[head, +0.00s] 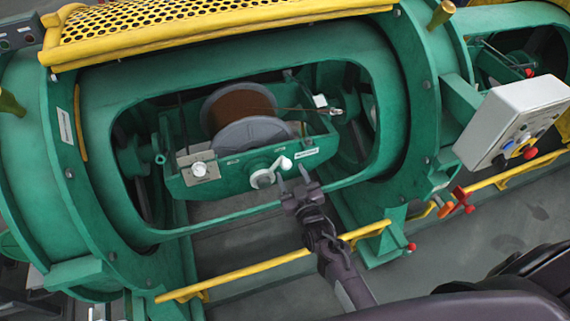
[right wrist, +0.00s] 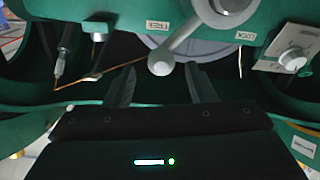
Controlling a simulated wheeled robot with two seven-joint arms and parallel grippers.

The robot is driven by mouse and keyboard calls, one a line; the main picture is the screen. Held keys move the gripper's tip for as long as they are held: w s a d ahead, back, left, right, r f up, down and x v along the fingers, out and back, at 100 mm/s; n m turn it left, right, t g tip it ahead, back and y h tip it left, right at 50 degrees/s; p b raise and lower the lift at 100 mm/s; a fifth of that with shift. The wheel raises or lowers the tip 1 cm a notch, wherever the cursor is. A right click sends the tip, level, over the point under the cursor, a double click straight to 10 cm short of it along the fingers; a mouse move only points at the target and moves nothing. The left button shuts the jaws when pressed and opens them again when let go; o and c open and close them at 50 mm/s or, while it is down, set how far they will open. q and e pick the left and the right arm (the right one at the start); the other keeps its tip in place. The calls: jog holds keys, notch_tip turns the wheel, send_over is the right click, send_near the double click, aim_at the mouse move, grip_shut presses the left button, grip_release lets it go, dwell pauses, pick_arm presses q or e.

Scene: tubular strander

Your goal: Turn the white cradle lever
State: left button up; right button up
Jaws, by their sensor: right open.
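The white cradle lever (head: 265,177) sits on the front of the green cradle (head: 225,178), inside the machine's opening. Its arm slants up to the right and ends in a round knob (head: 285,163). In the right wrist view the lever arm (right wrist: 195,33) runs from its hub at the top down to the ball knob (right wrist: 161,67). My right gripper (head: 293,181) is open, just right of and below the knob. In the right wrist view its two fingers (right wrist: 160,85) stand either side of the knob, with gaps on both sides; contact does not show. My left gripper is not in view.
The cradle holds a spool of brown wire (head: 242,108). A white dial plate (head: 199,170) is left of the lever. The opening's green rim surrounds the cradle. A yellow rail (head: 250,271) crosses below my right arm. A grey control box (head: 515,118) stands at right.

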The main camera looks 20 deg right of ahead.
aim_at(288, 168)
jog(key=w+b, duration=0.1)
jog(key=w, duration=0.1)
jog(key=w+b, duration=0.1)
jog(key=w, duration=0.1)
jog(key=shift+w+a+f, duration=0.15)
jog(key=shift+f, duration=0.05)
jog(key=shift+w+r, duration=0.15)
jog(key=shift+w, duration=0.45)
grip_shut()
